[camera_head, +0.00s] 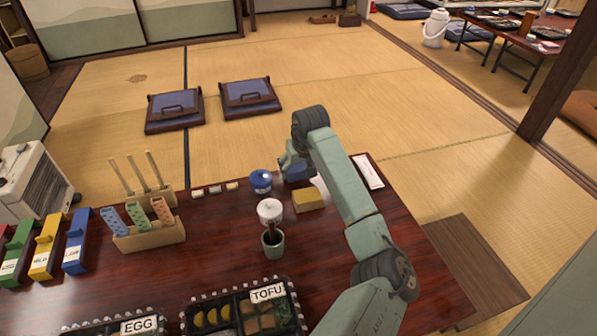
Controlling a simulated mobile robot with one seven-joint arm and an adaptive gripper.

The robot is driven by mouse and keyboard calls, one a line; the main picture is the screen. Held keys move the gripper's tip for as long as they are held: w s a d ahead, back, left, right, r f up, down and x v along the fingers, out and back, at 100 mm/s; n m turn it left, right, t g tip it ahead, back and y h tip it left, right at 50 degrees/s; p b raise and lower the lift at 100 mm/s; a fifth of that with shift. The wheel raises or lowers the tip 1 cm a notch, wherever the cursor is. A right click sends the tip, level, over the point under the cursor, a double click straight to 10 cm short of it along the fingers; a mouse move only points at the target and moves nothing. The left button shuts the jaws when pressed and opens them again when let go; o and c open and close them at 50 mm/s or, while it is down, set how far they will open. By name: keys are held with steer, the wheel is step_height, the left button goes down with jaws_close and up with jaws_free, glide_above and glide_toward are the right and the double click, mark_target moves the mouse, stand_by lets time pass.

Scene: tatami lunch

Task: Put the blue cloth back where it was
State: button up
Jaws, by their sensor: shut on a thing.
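My gripper (289,163) is over the far edge of the dark red table, at the middle of the picture, with its wrist partly in front of it. It is shut on a dark blue bundle, the blue cloth (297,174), which shows just below the fingers. I cannot tell whether the cloth touches the table. A yellow block (309,200) lies just nearer than the cloth, and a blue round pot (260,182) stands to its left.
A white-topped container (270,211) and a green cup (273,244) stand nearer. A wooden holder (150,234) with patterned pieces is at left. A white packet (368,172) lies right of my arm. Food boxes labelled TOFU (245,312) and EGG line the front.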

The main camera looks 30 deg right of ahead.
steer(key=shift+f, duration=0.9)
steer(key=shift+f, duration=0.1)
steer(key=o, duration=1.1)
steer(key=p+v, duration=0.1)
steer(key=v, duration=1.1)
